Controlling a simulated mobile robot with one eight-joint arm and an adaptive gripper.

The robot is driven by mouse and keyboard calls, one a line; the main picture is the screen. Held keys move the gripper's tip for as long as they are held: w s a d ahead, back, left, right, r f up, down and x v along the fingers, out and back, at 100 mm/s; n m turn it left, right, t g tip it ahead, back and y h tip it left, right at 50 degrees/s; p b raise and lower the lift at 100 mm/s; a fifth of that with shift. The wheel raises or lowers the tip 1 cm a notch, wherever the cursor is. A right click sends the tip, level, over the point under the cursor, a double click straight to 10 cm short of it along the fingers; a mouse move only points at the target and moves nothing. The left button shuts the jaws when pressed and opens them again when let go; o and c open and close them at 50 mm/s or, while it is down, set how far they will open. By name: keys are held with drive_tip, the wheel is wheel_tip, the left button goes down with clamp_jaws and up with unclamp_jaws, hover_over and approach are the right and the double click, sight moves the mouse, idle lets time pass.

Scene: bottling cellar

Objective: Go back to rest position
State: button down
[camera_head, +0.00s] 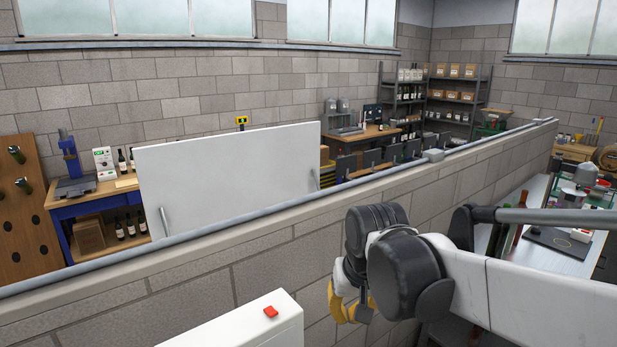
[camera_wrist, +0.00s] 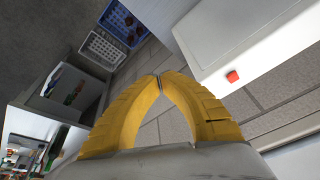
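My gripper (camera_wrist: 160,80) has yellow fingers. In the wrist view their tips meet, and nothing shows between them. In the head view the yellow fingers (camera_head: 349,303) show only partly, below the dark wrist joint and in front of the block wall. The arm is folded and reaches in from the right. The gripper hangs in free space and touches nothing that I can see.
A grey block wall (camera_head: 270,245) with a metal rail runs close beside the arm. A white cabinet with a red button (camera_head: 270,311) stands at the front. A workbench (camera_head: 556,250) stands at right. Blue (camera_wrist: 122,22) and white (camera_wrist: 102,50) crates are on the floor.

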drive_tip(key=s+d+f+t+b, duration=0.3)
drive_tip(key=s+d+f+b, duration=0.8)
drive_tip(key=f, duration=0.5)
drive_tip(key=s+b, duration=0.2)
drive_tip(key=s, duration=0.1)
drive_tip(key=shift+d+m+t+h, duration=0.2)
drive_tip(key=shift+m+t+h, duration=0.1)
drive_tip(key=shift+m+h, duration=0.1)
